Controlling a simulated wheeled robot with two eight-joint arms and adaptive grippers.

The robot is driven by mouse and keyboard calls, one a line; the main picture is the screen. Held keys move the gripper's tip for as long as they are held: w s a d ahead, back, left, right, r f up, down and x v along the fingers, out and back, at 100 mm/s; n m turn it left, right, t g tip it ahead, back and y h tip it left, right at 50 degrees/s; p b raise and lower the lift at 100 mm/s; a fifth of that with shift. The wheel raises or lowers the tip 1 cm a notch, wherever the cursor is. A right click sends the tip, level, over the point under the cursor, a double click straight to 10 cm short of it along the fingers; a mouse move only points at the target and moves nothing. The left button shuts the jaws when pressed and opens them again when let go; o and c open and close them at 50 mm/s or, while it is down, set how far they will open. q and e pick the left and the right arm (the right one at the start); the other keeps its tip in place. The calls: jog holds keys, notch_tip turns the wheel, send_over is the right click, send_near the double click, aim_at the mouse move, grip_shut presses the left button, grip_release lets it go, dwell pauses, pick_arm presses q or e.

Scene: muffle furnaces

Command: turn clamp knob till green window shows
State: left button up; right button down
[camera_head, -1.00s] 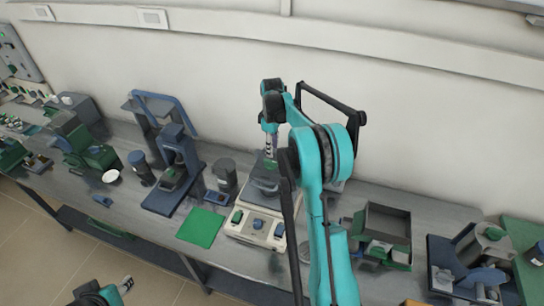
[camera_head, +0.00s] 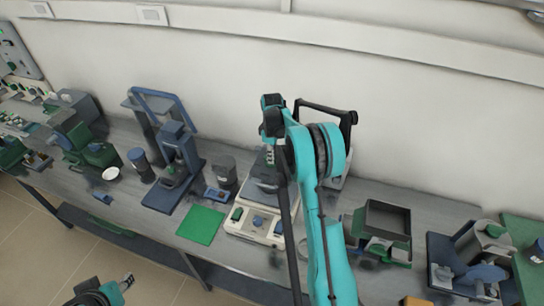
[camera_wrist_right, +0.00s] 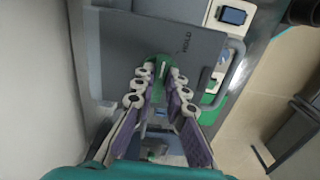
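My right gripper (camera_wrist_right: 163,72) points down at a grey plate marked HOLD (camera_wrist_right: 125,40) in the right wrist view. Its two purple-padded fingers lean together at the tips, with a small green knob-like part (camera_wrist_right: 160,64) between them. I cannot tell whether they grip it. In the head view the right gripper (camera_head: 270,152) is above the back of a cream and grey bench device (camera_head: 256,222), partly hidden by my arm. No green window can be made out for certain. My left gripper (camera_head: 127,282) is at the lower left, away from the bench; its finger state is unclear.
A green mat (camera_head: 201,225) lies left of the device, with a dark cylinder (camera_head: 224,170) and a blue-framed press (camera_head: 172,165) beyond. A dark open box (camera_head: 387,220) stands to the right. The wall is close behind the bench.

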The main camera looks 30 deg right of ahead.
jog(key=shift+f+m+b, duration=0.2)
jog(key=shift+m+b, duration=0.5)
jog(key=shift+b, duration=0.05)
jog(key=shift+m+b, duration=0.3)
jog(key=shift+m, duration=0.2)
jog(key=shift+a+r+m, duration=0.1)
jog(key=shift+r+m, duration=0.1)
jog(key=shift+m, duration=0.5)
jog(key=c, duration=1.5)
grip_release()
jog(key=shift+c, duration=0.2)
notch_tip(320, 180, up, 12)
